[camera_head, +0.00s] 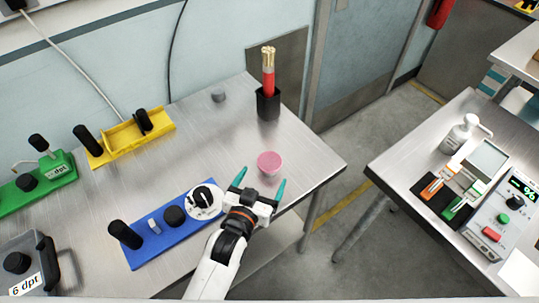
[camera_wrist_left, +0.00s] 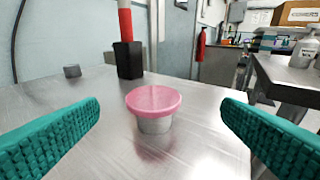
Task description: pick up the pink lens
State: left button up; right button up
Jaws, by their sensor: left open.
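The pink lens (camera_head: 269,162) is a round pink disc on the metal table, near its right edge. In the left wrist view the pink lens (camera_wrist_left: 153,100) sits on top of a short grey cylinder (camera_wrist_left: 154,125). My left gripper (camera_head: 259,187) has teal fingers and is open. Its fingertips are apart and point toward the lens from the near side. In the left wrist view the lens is centred between the two fingers (camera_wrist_left: 160,118), a little beyond them, with space on both sides. My right gripper is not in view.
A black holder (camera_head: 268,104) with a red stick stands behind the lens. A small grey block (camera_head: 218,95) lies farther back. A blue module (camera_head: 152,246) is left of my gripper; yellow (camera_head: 110,149) and green (camera_head: 28,190) modules are farther left. A second table (camera_head: 400,165) stands across a gap at right.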

aim_at(269, 161)
pick_arm(q)
jog(key=x, duration=0.3)
jog(key=shift+w, duration=0.1)
jog(key=shift+w+f+p, duration=0.1)
jog(key=shift+w+p, duration=0.2)
jog(key=x, duration=0.2)
jog(key=p+x, duration=0.1)
jog(key=x, duration=0.1)
jog(key=shift+a+f, duration=0.2)
jog(key=shift+a, duration=0.1)
jog(key=shift+w+d+f, duration=0.15)
jog(key=shift+w, duration=0.3)
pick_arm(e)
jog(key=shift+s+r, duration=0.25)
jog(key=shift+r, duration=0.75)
pick_arm(q)
jog(key=shift+s, duration=0.1)
jog(key=shift+c, duration=0.2)
jog(key=c, duration=1)
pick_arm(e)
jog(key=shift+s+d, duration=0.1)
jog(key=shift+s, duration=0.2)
